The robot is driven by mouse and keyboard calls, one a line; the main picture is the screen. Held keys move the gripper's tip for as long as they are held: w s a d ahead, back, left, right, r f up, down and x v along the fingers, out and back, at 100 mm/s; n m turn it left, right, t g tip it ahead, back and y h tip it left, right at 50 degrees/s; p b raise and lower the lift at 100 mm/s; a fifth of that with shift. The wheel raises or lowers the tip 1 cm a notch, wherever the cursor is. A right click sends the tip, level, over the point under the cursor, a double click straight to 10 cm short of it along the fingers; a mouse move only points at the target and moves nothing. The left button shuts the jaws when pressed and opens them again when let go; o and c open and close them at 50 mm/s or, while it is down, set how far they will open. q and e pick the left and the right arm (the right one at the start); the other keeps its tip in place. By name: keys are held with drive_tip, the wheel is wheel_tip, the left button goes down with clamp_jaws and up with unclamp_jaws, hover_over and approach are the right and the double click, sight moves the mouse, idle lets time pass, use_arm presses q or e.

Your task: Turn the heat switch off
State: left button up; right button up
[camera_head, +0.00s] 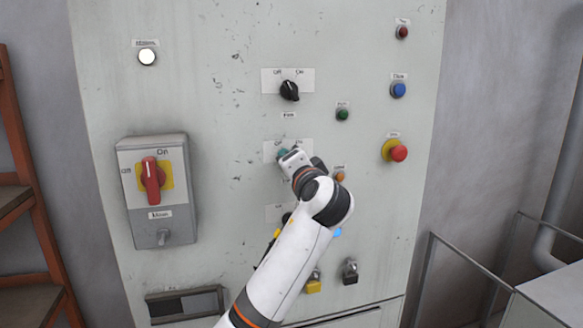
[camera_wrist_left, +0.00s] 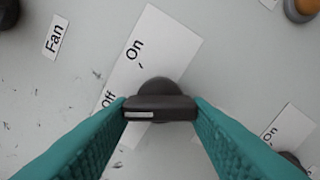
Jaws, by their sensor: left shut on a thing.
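My left gripper (camera_head: 283,154) is at the middle switch plate on the panel, below the fan switch (camera_head: 289,90). In the left wrist view its teal fingers (camera_wrist_left: 160,112) are shut on the sides of a black knob (camera_wrist_left: 172,107). The knob sits on a white plate (camera_wrist_left: 165,40) marked On and Off. The white mark on the knob is at its left end, on the side of the word Off. The gripper hides the knob in the head view, and its name label is not readable. My right gripper is not in view.
A red main switch (camera_head: 152,181) is at left. At right are a blue button (camera_head: 398,90), a red emergency button (camera_head: 398,153) and a green button (camera_head: 343,114). An orange lamp (camera_head: 340,176) is close right of my wrist. Another switch plate (camera_head: 272,213) is below, partly hidden.

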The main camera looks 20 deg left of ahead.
use_arm(q)
drive_tip(key=shift+f, duration=0.15)
drive_tip(key=o, duration=1)
drive_tip(key=shift+b+v, duration=2.3)
drive_tip(key=shift+v, duration=3.8)
drive_tip(key=shift+w, duration=0.1)
